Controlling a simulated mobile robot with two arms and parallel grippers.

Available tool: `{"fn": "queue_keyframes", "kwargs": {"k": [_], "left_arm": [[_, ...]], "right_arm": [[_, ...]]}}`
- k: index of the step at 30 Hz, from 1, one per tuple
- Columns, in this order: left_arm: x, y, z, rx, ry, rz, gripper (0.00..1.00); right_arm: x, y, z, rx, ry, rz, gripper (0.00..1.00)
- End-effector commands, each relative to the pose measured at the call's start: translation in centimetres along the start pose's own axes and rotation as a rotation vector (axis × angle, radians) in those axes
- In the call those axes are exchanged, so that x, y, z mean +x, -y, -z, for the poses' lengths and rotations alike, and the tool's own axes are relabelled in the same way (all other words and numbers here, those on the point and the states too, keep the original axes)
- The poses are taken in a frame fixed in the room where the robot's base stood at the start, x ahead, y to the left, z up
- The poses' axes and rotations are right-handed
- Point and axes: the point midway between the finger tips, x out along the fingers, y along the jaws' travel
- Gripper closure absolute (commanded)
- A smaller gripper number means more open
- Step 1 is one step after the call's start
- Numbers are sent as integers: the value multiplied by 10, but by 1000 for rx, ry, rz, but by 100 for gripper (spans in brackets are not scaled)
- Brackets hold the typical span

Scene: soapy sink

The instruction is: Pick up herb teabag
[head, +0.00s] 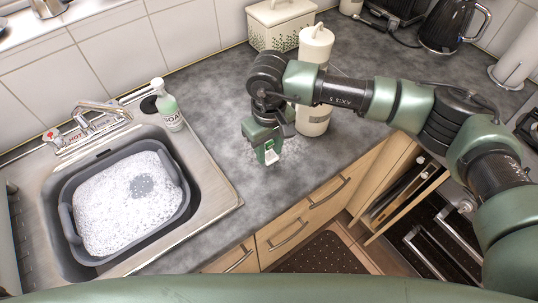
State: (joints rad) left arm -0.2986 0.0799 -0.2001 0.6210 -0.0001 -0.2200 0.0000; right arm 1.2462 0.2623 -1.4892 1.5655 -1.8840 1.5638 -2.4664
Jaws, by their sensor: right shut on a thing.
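My right gripper (268,154) hangs above the grey worktop, to the right of the sink and just left of a tall cream canister. It is shut on a small pale thing at its fingertips, which looks like the herb teabag (271,156). Most of the teabag is hidden by the fingers, and no print on it can be read. My left gripper is not in view.
The tall cream canister (313,115) stands close beside my right gripper. A cream lidded box (278,27) is behind it. A soap bottle (169,108) stands by the sink (222,199), which holds a grey basin (72,222) of suds. A black kettle (447,27) is at the back right.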

Motion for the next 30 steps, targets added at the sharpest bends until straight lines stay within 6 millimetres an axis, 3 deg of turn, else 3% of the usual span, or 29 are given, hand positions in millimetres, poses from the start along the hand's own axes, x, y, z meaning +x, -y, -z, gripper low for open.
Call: {"fn": "queue_keyframes", "kwargs": {"k": [12, 18, 24, 30], "left_arm": [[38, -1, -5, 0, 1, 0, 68], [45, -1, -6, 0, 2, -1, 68], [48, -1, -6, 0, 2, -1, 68], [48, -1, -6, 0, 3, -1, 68]], "right_arm": [[-112, 0, 1, 0, -6, -2, 100], [-153, 0, 1, 1, -3, -2, 100], [-171, 0, 0, 0, 0, -1, 100], [-174, 0, 0, 0, 1, 0, 100]]}}
